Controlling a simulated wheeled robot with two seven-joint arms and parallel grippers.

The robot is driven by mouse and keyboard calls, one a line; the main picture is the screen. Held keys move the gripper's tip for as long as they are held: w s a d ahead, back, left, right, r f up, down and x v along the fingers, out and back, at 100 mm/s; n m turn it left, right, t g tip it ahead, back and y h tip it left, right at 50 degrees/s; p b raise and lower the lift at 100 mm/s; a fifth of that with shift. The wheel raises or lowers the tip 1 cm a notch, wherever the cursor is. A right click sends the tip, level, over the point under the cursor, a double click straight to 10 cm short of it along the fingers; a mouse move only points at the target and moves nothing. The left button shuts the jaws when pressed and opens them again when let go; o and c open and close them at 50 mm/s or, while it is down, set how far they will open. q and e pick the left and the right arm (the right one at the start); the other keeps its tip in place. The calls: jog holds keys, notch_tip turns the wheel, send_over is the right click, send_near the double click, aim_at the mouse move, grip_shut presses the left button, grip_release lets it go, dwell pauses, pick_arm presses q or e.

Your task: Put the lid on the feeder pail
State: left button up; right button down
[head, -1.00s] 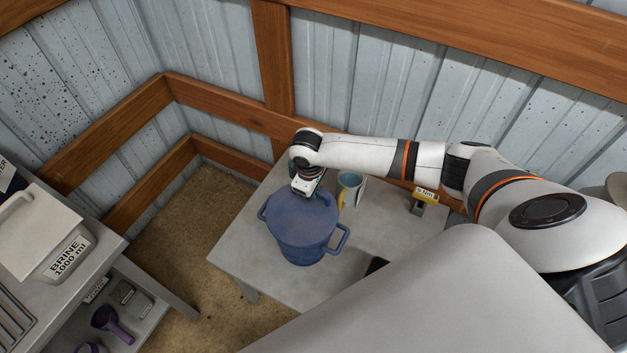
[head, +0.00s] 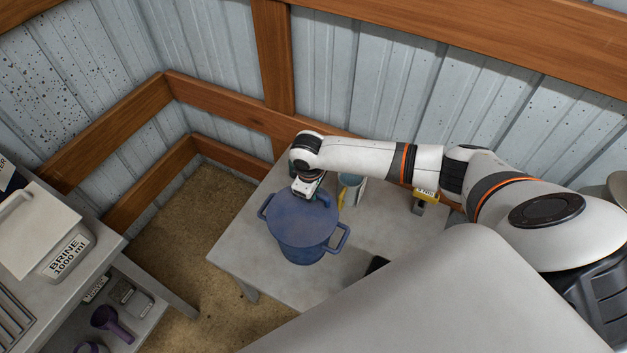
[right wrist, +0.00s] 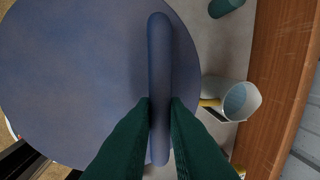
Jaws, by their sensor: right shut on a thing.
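The blue feeder pail (head: 303,252) stands upright on the small grey table, with side handles at left and right. The round blue lid (head: 300,216) is over its mouth; I cannot tell whether it rests fully on the rim. My right gripper (head: 312,194) is at the far side of the lid. In the right wrist view, its green fingers (right wrist: 160,105) are shut on the bar handle of the lid (right wrist: 75,75). The lid hides the pail's mouth there.
A yellow-labelled item (head: 424,197) is farther right on the table (head: 245,240). A shelf with a brine container (head: 50,245) is at left. Timber rails and metal walls stand behind.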

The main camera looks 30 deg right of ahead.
jog(key=shift+f, duration=0.15)
jog(key=c, duration=1.4)
grip_release()
jog(key=shift+o, duration=0.2)
